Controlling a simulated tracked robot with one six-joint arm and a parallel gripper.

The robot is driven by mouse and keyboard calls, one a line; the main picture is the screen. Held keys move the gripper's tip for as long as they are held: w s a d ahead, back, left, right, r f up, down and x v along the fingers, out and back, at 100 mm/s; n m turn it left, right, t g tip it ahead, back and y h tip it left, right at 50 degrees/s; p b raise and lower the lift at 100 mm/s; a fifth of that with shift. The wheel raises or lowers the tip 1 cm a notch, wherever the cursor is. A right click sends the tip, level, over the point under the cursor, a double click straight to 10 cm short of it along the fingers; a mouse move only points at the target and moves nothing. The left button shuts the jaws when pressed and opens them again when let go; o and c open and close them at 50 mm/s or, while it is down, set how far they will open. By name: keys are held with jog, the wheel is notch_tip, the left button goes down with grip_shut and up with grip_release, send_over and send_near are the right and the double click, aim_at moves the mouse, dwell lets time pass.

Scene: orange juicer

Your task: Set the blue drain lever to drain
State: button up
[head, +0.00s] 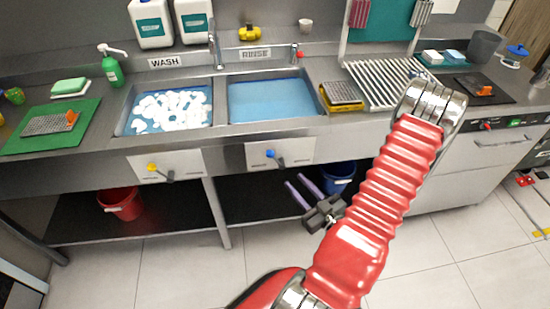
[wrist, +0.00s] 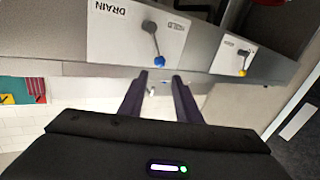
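The blue drain lever (head: 271,154) is on a white plate under the rinse basin. In the wrist view, which is upside down, its blue knob (wrist: 159,61) hangs from a grey stem. The plate's DRAIN label (wrist: 113,9) is left of the stem there; a smaller, unclear label is to the right. The knob points away from both, slightly toward the smaller one. My gripper (head: 291,183) is open and empty, below the plate in the head view. In the wrist view the knob appears just beyond the gap between my fingertips (wrist: 160,75), apparently not touching.
A second plate with a yellow lever (head: 153,168) is under the wash basin; it also shows in the wrist view (wrist: 242,72). A blue bucket (head: 339,178) is on the dark lower shelf near my gripper. A red bucket (head: 121,203) stands at the left.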

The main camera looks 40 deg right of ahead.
aim_at(272, 157)
jog(key=shift+w, duration=0.2)
jog(key=shift+w+d, duration=0.35)
jog(key=shift+w, duration=1.85)
jog(key=shift+w+d, duration=0.4)
jog(key=shift+w, duration=1.85)
jog(key=shift+w+d, duration=0.35)
jog(key=shift+w, duration=1.85)
grip_shut()
